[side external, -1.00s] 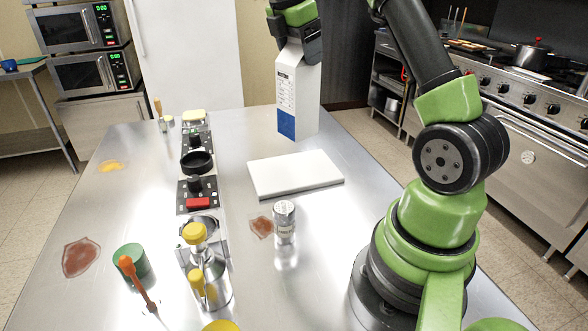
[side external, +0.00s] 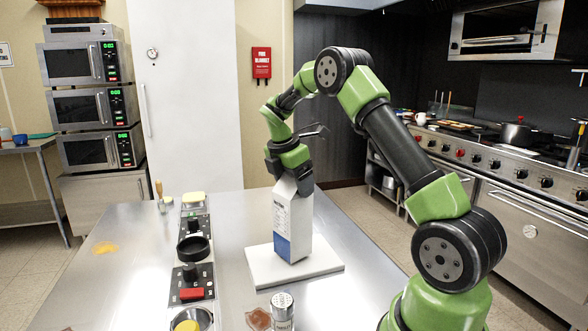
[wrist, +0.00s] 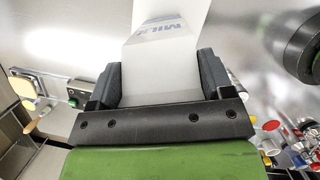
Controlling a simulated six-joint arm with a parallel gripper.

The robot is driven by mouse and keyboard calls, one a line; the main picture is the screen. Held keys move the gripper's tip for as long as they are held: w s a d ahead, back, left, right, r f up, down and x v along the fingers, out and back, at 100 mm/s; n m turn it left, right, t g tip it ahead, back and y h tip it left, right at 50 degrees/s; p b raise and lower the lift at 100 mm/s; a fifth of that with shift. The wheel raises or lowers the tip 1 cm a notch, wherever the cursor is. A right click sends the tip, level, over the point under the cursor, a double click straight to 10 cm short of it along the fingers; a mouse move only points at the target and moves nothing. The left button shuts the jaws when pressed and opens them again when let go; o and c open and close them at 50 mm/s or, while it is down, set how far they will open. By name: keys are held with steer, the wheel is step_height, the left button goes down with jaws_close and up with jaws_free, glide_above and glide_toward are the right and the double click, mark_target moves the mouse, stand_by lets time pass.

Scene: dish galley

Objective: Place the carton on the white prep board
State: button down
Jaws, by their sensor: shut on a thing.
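The carton (side external: 292,226) is tall and white with a blue band at its bottom. It is upright over the middle of the white prep board (side external: 262,275), and its base appears to rest on the board. My gripper (side external: 291,183) is above the board and shut on the carton's top. In the wrist view the carton (wrist: 165,60) sits between the two dark fingers of my gripper (wrist: 160,82), and part of its lettering shows. The carton hides part of the board.
A shaker (side external: 282,312) stands on the steel table in front of the board. A row of control panels with a black ring (side external: 194,248) and a red block (side external: 192,293) lies to the left. The table right of the board is clear.

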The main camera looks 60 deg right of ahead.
steer(key=shift+f, duration=0.25)
jaws_free()
steer(key=shift+f, duration=0.2)
steer(key=shift+r, duration=0.1)
